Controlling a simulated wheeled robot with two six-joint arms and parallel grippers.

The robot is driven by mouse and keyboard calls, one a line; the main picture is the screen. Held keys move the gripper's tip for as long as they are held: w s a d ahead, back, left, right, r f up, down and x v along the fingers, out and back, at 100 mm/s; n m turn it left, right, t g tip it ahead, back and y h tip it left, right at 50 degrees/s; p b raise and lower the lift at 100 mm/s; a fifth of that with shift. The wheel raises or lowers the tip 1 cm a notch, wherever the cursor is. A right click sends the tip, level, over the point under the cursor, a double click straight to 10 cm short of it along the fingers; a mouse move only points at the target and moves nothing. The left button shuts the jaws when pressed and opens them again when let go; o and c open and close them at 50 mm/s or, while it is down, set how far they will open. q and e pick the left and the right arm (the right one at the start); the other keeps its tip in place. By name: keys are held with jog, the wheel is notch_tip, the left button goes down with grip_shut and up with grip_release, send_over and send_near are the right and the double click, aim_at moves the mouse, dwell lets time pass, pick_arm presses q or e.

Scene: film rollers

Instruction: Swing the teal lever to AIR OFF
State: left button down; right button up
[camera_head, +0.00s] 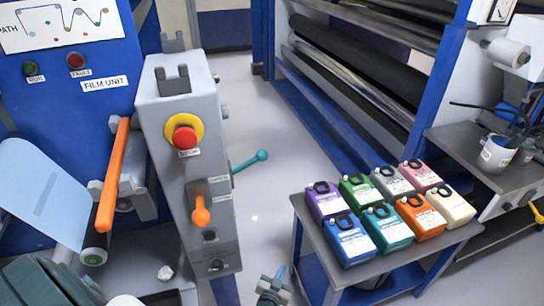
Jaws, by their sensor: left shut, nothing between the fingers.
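My left gripper (273,286) is low at the bottom edge, shut and empty. It is below the lever and well apart from it. My right gripper does not show.
An orange lever (200,212) and a red stop button (185,138) are on the post. A table (440,240) with several coloured boxes stands at the right. A long orange bar (113,175) is at the left. Floor shows between post and table.

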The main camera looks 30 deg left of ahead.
pick_arm(q)
jog(key=w+a+r+n+t+y, duration=0.15)
jog(key=w+r+y, duration=0.25)
jog(key=r, duration=0.7)
jog(key=w+a+r+n+t+y, duration=0.1)
jog(key=w+r+n+t+y, duration=0.2)
jog(key=r, duration=0.8)
jog(key=s+a+r+n+g+y, duration=0.1)
jog(key=a+r+n+g+y, duration=0.1)
jog(key=r, duration=0.5)
jog(key=a+r+n+g+y, duration=0.1)
jog(key=r+n+g+y, duration=0.3)
jog(key=r+n+y, duration=0.3)
jog(key=shift+s+a+y+b, duration=0.3)
jog(key=shift+s+a+y, duration=0.05)
jog(key=shift+y, duration=0.05)
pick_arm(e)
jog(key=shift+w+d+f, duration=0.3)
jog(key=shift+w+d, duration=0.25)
pick_arm(q)
jog(key=shift+r, duration=0.15)
